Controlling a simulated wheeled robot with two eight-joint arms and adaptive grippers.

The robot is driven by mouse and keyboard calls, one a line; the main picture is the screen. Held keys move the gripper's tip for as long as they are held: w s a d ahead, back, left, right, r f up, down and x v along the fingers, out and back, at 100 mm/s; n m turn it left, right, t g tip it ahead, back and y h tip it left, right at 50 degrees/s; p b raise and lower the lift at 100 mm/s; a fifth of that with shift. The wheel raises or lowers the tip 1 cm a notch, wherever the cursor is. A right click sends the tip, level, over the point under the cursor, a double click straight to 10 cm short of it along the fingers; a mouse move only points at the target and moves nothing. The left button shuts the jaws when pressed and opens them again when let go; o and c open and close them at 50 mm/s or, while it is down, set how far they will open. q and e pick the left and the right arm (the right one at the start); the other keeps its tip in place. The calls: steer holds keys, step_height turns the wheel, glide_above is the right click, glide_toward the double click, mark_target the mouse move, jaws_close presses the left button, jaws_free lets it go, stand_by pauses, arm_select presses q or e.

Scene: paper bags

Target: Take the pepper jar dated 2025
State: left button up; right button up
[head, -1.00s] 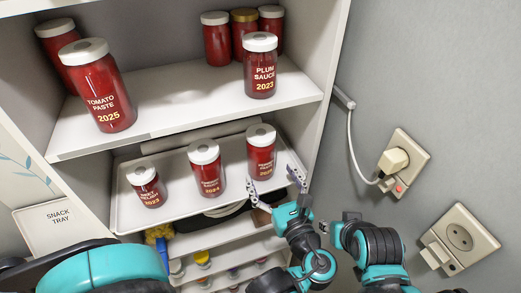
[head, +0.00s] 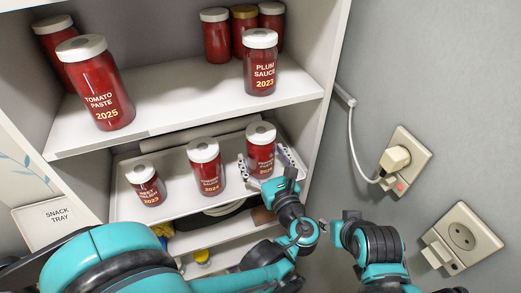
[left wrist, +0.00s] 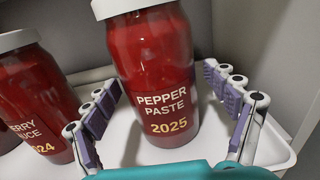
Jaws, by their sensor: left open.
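The red pepper paste jar (head: 261,142) with a white lid and the date 2025 stands upright at the right end of a white tray on the lower shelf. In the left wrist view its label reads PEPPER PASTE 2025 on the jar (left wrist: 155,85). My left gripper (head: 265,166) is open, with one finger on each side of the jar's lower part. In the left wrist view the open fingers (left wrist: 165,108) flank the jar, with a gap visible at the right. My right gripper (head: 345,226) is low at the right, its fingers not clear.
On the tray (head: 130,209), a 2024 jar (head: 208,172) stands just left, and a 2023 jar (head: 146,188) farther left. Above, the upper shelf (head: 180,99) holds tomato paste (head: 98,90), plum sauce (head: 260,68) and several other jars. The cabinet's side wall is close at right.

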arm_select(q)
steer(key=c, duration=1.1)
steer(key=shift+r, duration=0.1)
steer(key=shift+r, duration=0.2)
steer(key=shift+r+p, duration=0.95)
steer(key=shift+p, duration=0.05)
steer(key=shift+b+v, duration=0.3)
steer(key=shift+v, duration=7.7)
steer(key=shift+r, duration=0.15)
